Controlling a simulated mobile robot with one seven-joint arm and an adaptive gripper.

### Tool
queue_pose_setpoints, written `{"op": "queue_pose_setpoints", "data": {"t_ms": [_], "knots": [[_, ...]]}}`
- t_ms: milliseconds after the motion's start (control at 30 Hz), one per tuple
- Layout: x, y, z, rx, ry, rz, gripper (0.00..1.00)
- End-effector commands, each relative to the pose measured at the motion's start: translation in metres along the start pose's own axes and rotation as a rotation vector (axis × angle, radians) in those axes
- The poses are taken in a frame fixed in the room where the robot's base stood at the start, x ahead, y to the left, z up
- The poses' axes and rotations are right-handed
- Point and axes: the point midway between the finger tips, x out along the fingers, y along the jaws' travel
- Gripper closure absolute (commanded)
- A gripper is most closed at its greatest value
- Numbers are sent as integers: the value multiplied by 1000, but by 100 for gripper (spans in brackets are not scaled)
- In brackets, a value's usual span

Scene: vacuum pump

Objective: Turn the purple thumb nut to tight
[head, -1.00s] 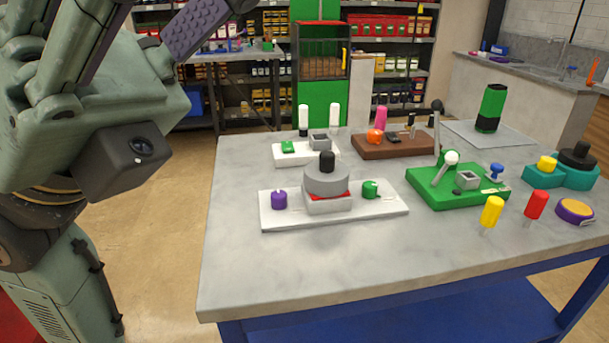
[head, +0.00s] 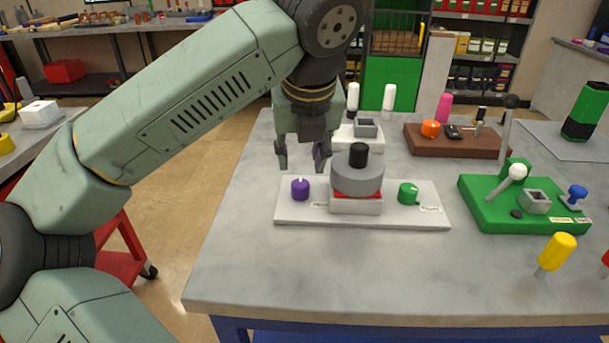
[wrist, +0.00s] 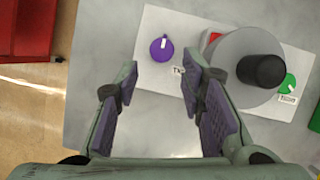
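The purple thumb nut (head: 300,189) is a small knob with a white mark, at the left end of a white base plate (head: 290,216). In the wrist view the purple thumb nut (wrist: 161,48) lies beyond the fingertips, roughly between their lines, with a partly hidden label beside it. My gripper (head: 301,165) is open and empty, above and close to the nut in the head view. In the wrist view my gripper (wrist: 158,82) shows two wide-apart fingers with purple pads. The grey pump body (head: 357,180) with a black top stands right of the nut.
A green knob (head: 408,193) is at the plate's right end. Behind are another white plate with two white-topped posts and a brown board (head: 455,140). A green board (head: 525,205) with a lever stands right.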

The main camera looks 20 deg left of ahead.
Motion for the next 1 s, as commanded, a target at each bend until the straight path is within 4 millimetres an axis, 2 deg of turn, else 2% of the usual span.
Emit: {"op": "queue_pose_setpoints", "data": {"t_ms": [200, 400, 567, 800, 1000], "knots": [[42, -1, 0, 3, 4, -5, 64], [68, -2, 0, 3, 2, -5, 64], [76, -2, 0, 5, 0, -6, 64], [77, -2, 0, 5, 0, -5, 64], [77, -2, 0, 5, 0, -5, 77]]}}
